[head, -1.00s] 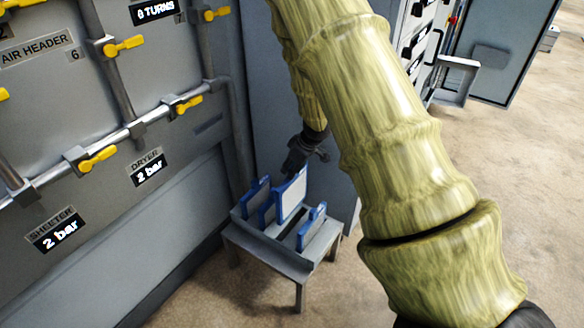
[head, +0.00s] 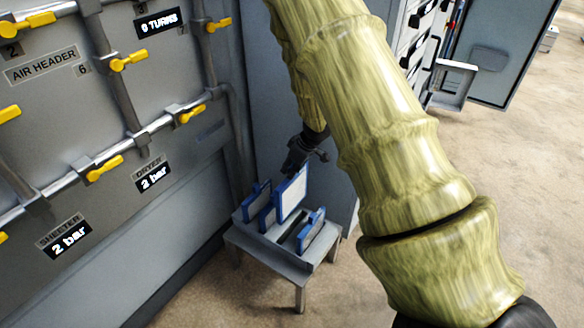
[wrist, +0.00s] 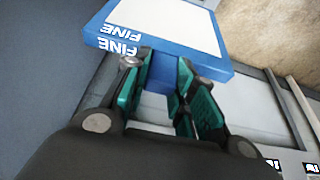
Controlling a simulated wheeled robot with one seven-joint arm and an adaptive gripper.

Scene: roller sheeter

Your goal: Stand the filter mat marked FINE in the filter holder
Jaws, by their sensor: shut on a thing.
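The FINE filter mat (wrist: 180,28) has a blue frame and a white face, with FINE printed on its edge and face in the wrist view. In the head view the mat (head: 292,192) stands raised above the grey rack on a small stand. My gripper (wrist: 165,82) is shut on the mat's blue frame; in the head view it (head: 300,163) is at the mat's top edge. Whether the mat's lower edge clears the rack is hard to tell. The filter holder cannot be made out for certain.
Other blue-framed mats (head: 312,228) stand in slots on the small grey stand (head: 270,258). A grey wall panel with pipes and yellow valves (head: 105,168) is on the left. An open tray (head: 455,82) juts from a cabinet at upper right. Floor at right is clear.

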